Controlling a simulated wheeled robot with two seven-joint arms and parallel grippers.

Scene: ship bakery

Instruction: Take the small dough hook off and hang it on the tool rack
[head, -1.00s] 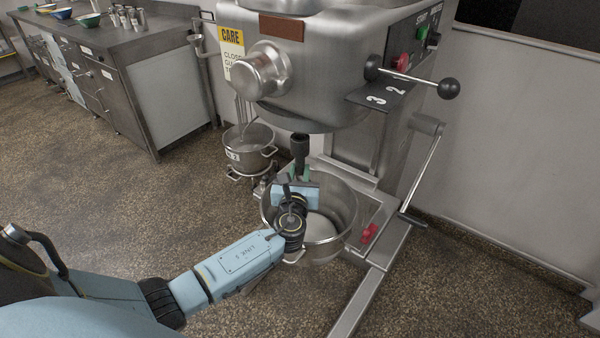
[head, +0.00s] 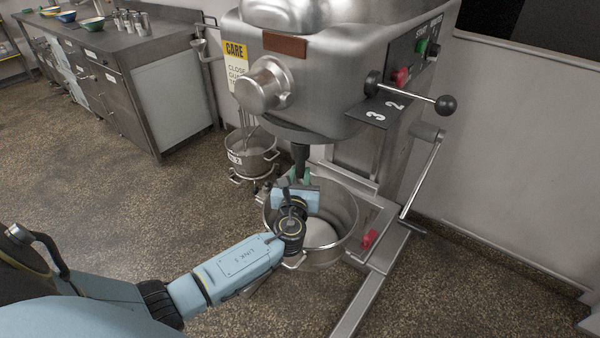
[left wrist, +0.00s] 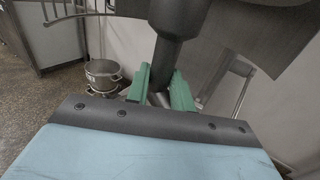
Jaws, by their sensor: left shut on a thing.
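My left gripper (head: 302,178) is at the dark vertical shaft (head: 300,155) under the mixer head, above the mixer bowl (head: 347,215). In the left wrist view its green fingers (left wrist: 160,92) are closed on the small dough hook (left wrist: 158,99) just below the dark shaft (left wrist: 178,45). Only a short metal part of the hook shows between the fingers; my gripper and wrist hide the rest. I cannot tell whether the hook is still joined to the shaft. My right gripper is not in view. I cannot make out the tool rack for certain.
The large mixer (head: 340,90) stands ahead, with a black-knobbed lever (head: 420,95) and a crank handle (head: 424,180) on its right. A smaller pot (head: 252,158) stands behind, left of the bowl. A steel counter (head: 110,60) is at the back left. The floor at left is clear.

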